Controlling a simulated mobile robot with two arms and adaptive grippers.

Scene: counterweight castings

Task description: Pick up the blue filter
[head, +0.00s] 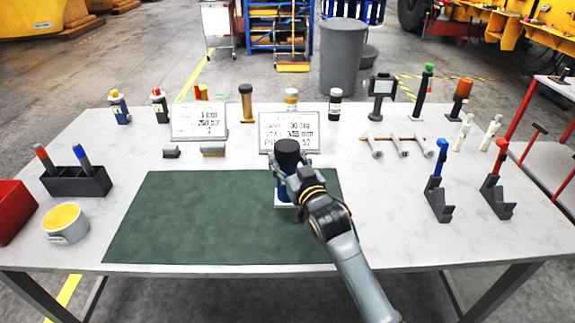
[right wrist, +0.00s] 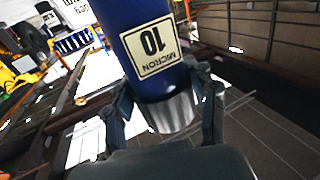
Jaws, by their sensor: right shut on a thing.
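The blue filter (head: 284,192) is upright over the right part of the green mat (head: 205,215) in the head view, with a dark top. My right gripper (head: 288,170) is shut around it, and the arm hides part of its body. In the right wrist view the blue filter (right wrist: 120,15) shows a cream label reading "MICRON 10", upside down, and a silver end band. The fingers of my right gripper (right wrist: 165,92) lie on both sides of it. I cannot tell whether its base touches the mat. My left gripper is not in view.
Two text signs (head: 199,121) (head: 290,132) stand behind the mat. Blue and red handled tools in dark stands (head: 438,200) (head: 497,197) are on the right. A white round tub (head: 66,224) and a dark pen holder (head: 77,181) are on the left. Most of the mat is clear.

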